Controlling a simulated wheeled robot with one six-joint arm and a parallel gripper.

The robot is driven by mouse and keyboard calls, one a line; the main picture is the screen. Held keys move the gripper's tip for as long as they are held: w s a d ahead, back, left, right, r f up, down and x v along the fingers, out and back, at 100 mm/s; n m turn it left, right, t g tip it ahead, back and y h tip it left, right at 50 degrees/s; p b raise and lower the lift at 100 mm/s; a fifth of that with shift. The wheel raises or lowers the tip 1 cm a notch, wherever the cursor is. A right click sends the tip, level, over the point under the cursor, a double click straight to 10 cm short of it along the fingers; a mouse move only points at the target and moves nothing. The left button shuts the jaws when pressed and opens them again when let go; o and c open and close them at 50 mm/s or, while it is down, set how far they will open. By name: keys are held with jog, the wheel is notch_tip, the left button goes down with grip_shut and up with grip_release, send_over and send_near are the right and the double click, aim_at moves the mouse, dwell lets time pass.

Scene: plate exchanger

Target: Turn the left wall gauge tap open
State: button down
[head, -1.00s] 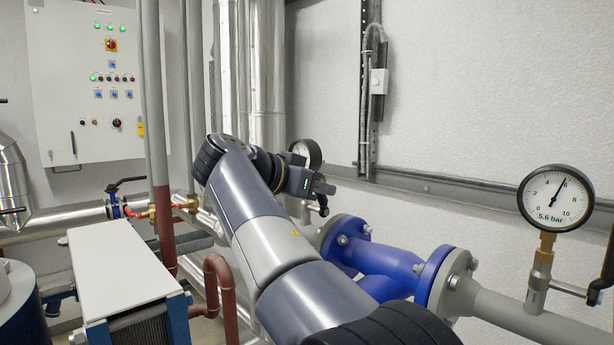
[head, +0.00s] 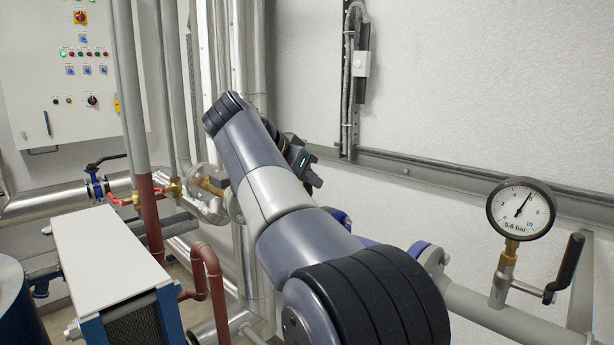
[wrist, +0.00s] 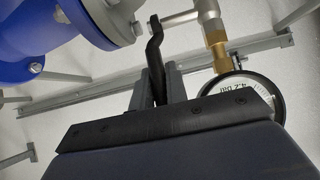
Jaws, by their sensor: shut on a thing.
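The left wall gauge (wrist: 258,92) shows in the wrist view at the right, its dial partly hidden by my gripper's body; in the head view my arm hides it. A brass fitting (wrist: 217,48) joins it to a grey pipe. The tap's black lever (wrist: 155,45) hangs from a short side stub left of the fitting. My gripper (wrist: 160,78) is shut on this lever, with a grey finger on each side. The lever's far end is hidden behind the gripper body. In the head view my gripper (head: 312,181) is mostly hidden by my arm.
A second gauge (head: 520,209), reading 5.6 bar, stands at the right with its own black lever (head: 570,262). Blue flanged pipework (wrist: 85,22) lies close to the gripper. A wall rail (head: 430,170) runs behind. A white-topped unit (head: 105,250) stands at the left.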

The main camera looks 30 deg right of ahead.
jog(key=shift+f, duration=0.1)
jog(key=c, duration=1.5)
grip_release()
jog(key=shift+o, duration=0.5)
jog(key=shift+b, duration=0.3)
